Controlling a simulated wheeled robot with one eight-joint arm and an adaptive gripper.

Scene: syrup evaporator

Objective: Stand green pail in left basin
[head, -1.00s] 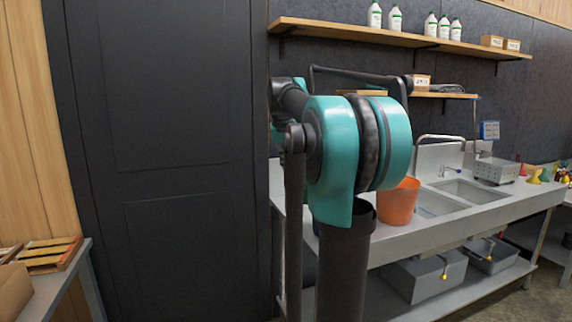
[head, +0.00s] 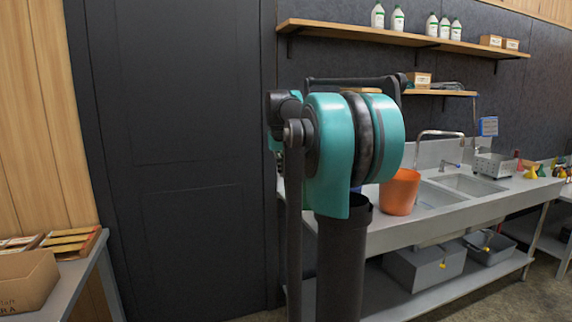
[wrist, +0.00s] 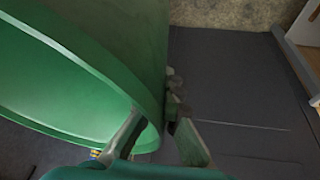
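The green pail (wrist: 110,50) fills the left and middle of the wrist view, tilted, with its open mouth towards the camera. My gripper (wrist: 156,122) has one finger inside the pail and one outside, and is shut on its wall near the rim. In the head view the pail and gripper do not show; my arm blocks part of the view. The left basin (head: 435,196) is sunk in the grey counter, partly hidden by an orange pail's side. The right basin (head: 472,185) is beside it.
The orange pail (head: 400,192) stands on the counter (head: 415,227) just left of the left basin. A tap (head: 440,135) rises behind the basins. A perforated metal box (head: 492,165) stands at right. A cardboard box (head: 28,283) is on a bench at far left.

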